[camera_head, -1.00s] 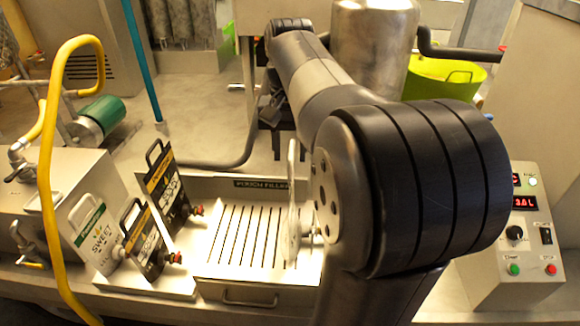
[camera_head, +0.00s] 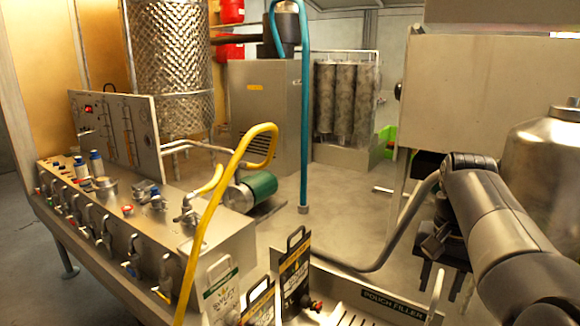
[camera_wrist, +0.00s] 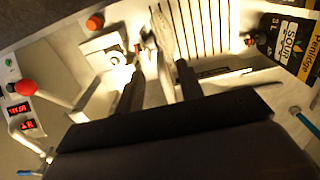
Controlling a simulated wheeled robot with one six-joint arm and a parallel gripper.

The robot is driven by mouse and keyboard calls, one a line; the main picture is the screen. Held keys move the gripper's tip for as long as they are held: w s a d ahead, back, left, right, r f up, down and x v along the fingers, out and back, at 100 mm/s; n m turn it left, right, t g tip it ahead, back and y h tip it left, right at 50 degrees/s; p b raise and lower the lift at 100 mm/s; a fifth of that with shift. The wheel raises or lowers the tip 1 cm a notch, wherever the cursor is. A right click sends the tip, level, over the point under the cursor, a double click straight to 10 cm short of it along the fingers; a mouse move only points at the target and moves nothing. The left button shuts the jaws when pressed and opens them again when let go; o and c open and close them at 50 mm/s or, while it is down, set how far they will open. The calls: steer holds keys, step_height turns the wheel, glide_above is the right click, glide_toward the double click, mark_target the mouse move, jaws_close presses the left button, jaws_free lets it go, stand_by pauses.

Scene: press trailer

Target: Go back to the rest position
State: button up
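My gripper (camera_head: 441,278) shows in the head view at the right, hanging below my arm's dark wrist, above and behind the pouch filler (camera_head: 395,304). In the wrist view my gripper's two dark fingers (camera_wrist: 158,68) stand apart. No held object shows between them; a pale upright piece at the filler lies beyond the fingertips. The slatted filler tray (camera_wrist: 205,30) is also in the wrist view. In the head view the filler's lower part is cut off by the picture's bottom edge.
Black-labelled pouches (camera_head: 293,270) and a green-labelled pouch (camera_head: 220,288) stand left of the filler. A yellow hose (camera_head: 222,190) and a teal pipe (camera_head: 304,110) rise nearby. A valve panel (camera_head: 90,215) fills the left. A steel tank (camera_head: 545,170) stands behind my arm.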

mark_target(436, 296)
step_height(436, 296, down, 7)
steer(key=shift+r, duration=0.35)
steer(key=shift+f, duration=0.15)
stand_by(0.3)
step_height(436, 296, up, 11)
steer(key=shift+f, duration=0.15)
step_height(436, 296, down, 11)
steer(key=shift+r, duration=0.2)
steer(key=shift+r+p, duration=0.25)
steer(key=shift+p, duration=0.2)
step_height(436, 296, up, 7)
steer(key=p, duration=0.4)
steer(key=shift+r, duration=0.2)
step_height(436, 296, up, 4)
steer(key=p, duration=0.4)
steer(key=shift+f, duration=0.25)
steer(key=shift+f, duration=0.1)
